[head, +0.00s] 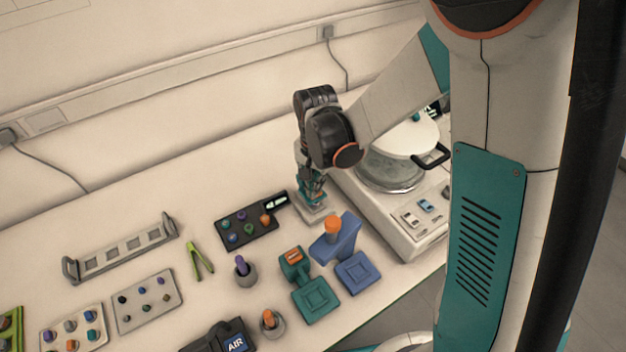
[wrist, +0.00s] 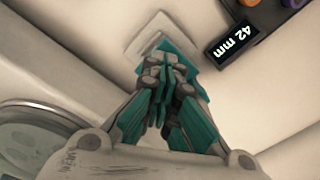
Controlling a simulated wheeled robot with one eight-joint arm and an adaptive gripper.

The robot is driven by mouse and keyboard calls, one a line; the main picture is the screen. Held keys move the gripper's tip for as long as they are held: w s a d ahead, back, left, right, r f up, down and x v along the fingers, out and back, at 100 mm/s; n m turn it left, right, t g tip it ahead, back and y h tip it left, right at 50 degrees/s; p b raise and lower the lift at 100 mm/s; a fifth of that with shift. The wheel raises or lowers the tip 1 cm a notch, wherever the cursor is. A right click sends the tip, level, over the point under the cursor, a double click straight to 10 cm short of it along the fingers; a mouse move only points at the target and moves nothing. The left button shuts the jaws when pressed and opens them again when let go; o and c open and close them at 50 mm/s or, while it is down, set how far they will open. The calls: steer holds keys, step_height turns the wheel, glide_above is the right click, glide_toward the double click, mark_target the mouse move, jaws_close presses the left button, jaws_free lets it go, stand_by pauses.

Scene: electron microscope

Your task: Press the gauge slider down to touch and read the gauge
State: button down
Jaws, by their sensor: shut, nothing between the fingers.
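My gripper (head: 313,194) points down over a pale square base (head: 316,216) beside the microscope's bench unit. Its teal fingers (wrist: 163,70) are closed together with nothing between them. In the wrist view the fingertips lie over the pale base (wrist: 146,24) and hide its middle. I cannot make out the slider itself, nor whether the fingers touch it. A dark display (wrist: 231,38) reads "42 mm" in the wrist view. The same display (head: 276,202) is lit at the corner of a black tray in the head view.
The black tray (head: 236,218) holds several coloured knobs left of my gripper. A blue stand (head: 345,235) and a green stand (head: 312,300) are close in front. The white unit with a round glass chamber (head: 390,174) is on the right. The back of the table is clear.

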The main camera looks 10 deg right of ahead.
steer(key=shift+r, duration=0.1)
stand_by(0.3)
step_height(320, 180, up, 8)
steer(key=p, duration=0.5)
stand_by(0.4)
stand_by(0.4)
steer(key=s+d+r+n+t, duration=0.3)
steer(key=s+d+r, duration=0.2)
steer(key=s+r, duration=0.2)
steer(key=s+d+r+n+t, duration=0.4)
steer(key=s+r, duration=0.4)
steer(key=r, duration=0.2)
steer(key=shift+s+d+r, duration=0.15)
steer(key=shift+d, duration=0.6)
stand_by(1.9)
